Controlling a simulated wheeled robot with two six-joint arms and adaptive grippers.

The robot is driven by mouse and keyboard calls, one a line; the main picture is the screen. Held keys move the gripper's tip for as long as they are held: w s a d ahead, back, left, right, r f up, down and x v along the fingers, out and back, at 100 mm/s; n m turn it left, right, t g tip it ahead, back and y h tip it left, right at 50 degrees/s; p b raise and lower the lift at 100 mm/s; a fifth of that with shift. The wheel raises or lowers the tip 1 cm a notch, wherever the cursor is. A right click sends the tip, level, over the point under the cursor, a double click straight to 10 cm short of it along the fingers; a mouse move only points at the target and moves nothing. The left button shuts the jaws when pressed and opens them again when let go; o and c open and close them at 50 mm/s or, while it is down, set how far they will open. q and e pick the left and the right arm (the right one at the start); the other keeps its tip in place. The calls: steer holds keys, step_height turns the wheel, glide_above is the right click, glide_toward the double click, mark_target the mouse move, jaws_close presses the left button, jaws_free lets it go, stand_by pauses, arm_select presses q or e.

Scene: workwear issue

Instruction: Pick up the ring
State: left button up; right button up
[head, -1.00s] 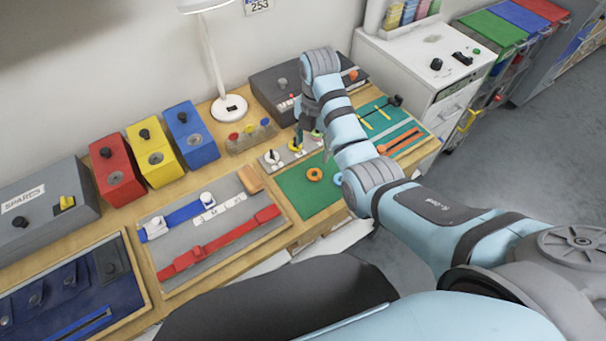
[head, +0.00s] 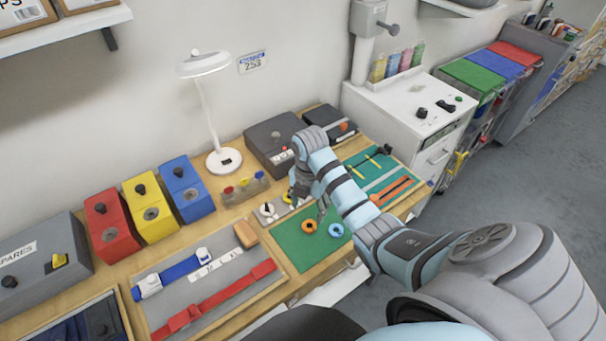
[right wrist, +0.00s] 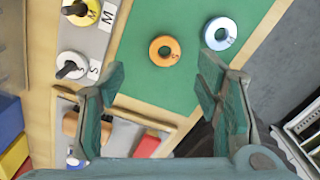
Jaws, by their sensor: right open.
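An orange ring (head: 309,226) lies flat on the green mat (head: 289,251). A blue ring (head: 336,230) lies just right of it on the same mat. In the right wrist view the orange ring (right wrist: 165,50) carries an S and the blue and white ring (right wrist: 219,33) carries an M. My right gripper (head: 321,212) hangs over the mat, near both rings. In the right wrist view its jaws (right wrist: 158,82) are open and empty, with the orange ring showing beyond the gap between them. My left gripper is not in view.
A peg board (head: 270,211) holds rings on pegs, left of the mat; they also show in the right wrist view (right wrist: 76,66). A tray with blue and red straps (head: 214,300) lies at the front. Red, yellow and blue boxes (head: 151,212) and a lamp (head: 224,160) stand behind.

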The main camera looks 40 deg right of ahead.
mark_target(310, 228)
steer(key=shift+a+f, duration=0.1)
steer(key=shift+f, duration=0.7)
steer(key=f, duration=0.3)
steer(key=shift+s, duration=0.35)
step_height(310, 228, down, 2)
steer(key=shift+s+f+b, duration=0.15)
steer(key=shift+b, duration=0.85)
steer(key=c, duration=0.8)
